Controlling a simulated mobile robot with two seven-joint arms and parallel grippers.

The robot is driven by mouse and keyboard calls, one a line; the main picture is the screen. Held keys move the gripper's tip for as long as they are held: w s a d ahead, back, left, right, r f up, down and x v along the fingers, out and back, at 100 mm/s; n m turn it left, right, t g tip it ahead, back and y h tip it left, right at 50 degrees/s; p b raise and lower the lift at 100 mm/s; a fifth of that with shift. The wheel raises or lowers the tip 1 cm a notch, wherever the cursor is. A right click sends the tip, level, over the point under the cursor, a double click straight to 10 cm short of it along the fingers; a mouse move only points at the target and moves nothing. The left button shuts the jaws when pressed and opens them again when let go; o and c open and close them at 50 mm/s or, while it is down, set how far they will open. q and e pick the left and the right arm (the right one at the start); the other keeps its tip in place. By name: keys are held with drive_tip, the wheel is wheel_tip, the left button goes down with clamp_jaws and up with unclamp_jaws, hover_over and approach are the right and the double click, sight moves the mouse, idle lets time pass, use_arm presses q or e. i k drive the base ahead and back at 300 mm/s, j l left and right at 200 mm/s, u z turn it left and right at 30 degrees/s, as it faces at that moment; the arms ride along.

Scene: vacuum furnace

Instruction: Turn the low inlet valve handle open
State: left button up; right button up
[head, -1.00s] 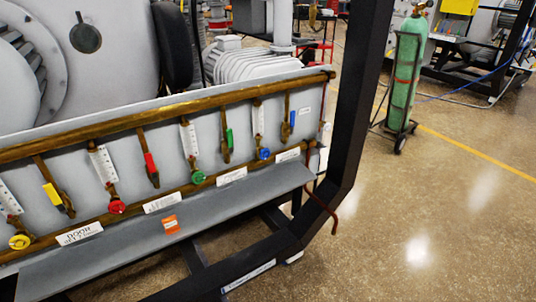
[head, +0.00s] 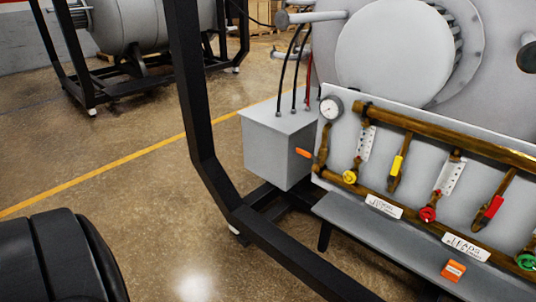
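An orange lever handle (head: 304,153) sticks out to the left at the lower left end of the brass pipework, below a round pressure gauge (head: 331,108). I cannot tell from the view whether it is the low inlet valve handle or whether it stands open. On the lower brass pipe are a yellow round knob (head: 349,177), a red knob (head: 427,214) and a green knob (head: 526,261). Yellow (head: 397,165) and red (head: 494,206) lever handles lie along the slanting branch pipes above. Neither of my grippers is in view.
A grey box (head: 278,145) with cables stands left of the panel. A black frame post (head: 192,90) and lower beam stand in front. A grey ledge (head: 380,235) with an orange tag (head: 453,270) runs below the pipes.

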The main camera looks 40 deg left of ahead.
sight(300, 151)
drive_tip(key=u, duration=1.1)
drive_tip(key=i+j+u, duration=0.25)
drive_tip(key=i, duration=0.55)
drive_tip(key=i+u, duration=0.3)
drive_tip(key=i, duration=0.55)
